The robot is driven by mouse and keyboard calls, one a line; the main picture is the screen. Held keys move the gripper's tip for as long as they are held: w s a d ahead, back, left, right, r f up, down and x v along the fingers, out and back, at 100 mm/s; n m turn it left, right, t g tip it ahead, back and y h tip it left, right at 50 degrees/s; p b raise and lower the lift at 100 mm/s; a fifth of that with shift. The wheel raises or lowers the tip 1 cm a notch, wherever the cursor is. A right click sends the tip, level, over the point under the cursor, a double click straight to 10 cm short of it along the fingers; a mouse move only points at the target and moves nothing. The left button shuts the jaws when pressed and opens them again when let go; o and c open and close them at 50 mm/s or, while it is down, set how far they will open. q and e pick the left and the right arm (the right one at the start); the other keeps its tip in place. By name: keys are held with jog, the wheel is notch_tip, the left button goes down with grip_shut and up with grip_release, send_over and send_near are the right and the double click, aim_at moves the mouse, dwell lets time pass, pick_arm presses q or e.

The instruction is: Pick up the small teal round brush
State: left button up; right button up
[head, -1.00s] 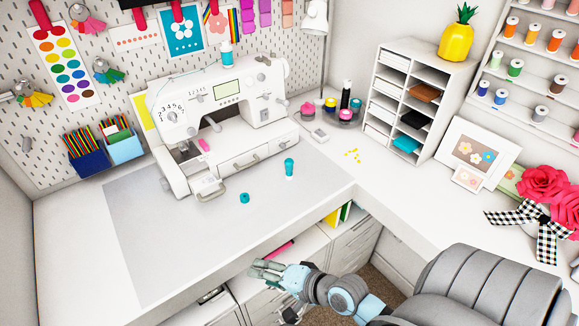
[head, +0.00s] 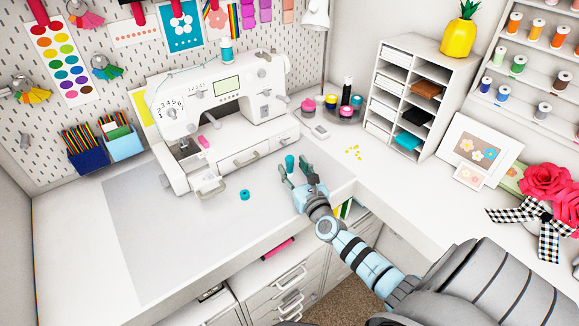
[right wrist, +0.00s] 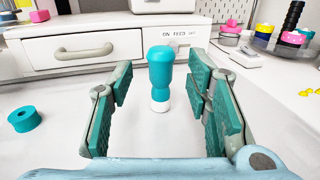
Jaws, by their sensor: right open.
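The small teal round brush (head: 289,162) stands upright on the white desk in front of the sewing machine. In the right wrist view the brush (right wrist: 160,80) has a teal body and a white lower end. My right gripper (head: 295,170) is open. Its two teal-padded fingers (right wrist: 162,100) are on either side of the brush in that view, with a gap on each side. The brush appears a little ahead of the palm and is not gripped. My left gripper is in neither view.
A teal ring-like piece (head: 244,195) lies on the desk to the left. The white sewing machine (head: 215,120) stands behind the brush. A round tray of spools (head: 350,112) and small yellow bits (head: 353,152) are to the right. The grey mat (head: 150,225) is clear at front left.

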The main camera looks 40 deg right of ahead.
aim_at(292, 164)
jog(key=b+x, duration=0.1)
jog(key=x, duration=0.2)
jog(key=shift+w+d+f, duration=0.1)
jog(key=shift+w, duration=0.15)
jog(key=shift+s, duration=0.1)
jog(key=c, duration=1.1)
jog(key=shift+o, duration=0.2)
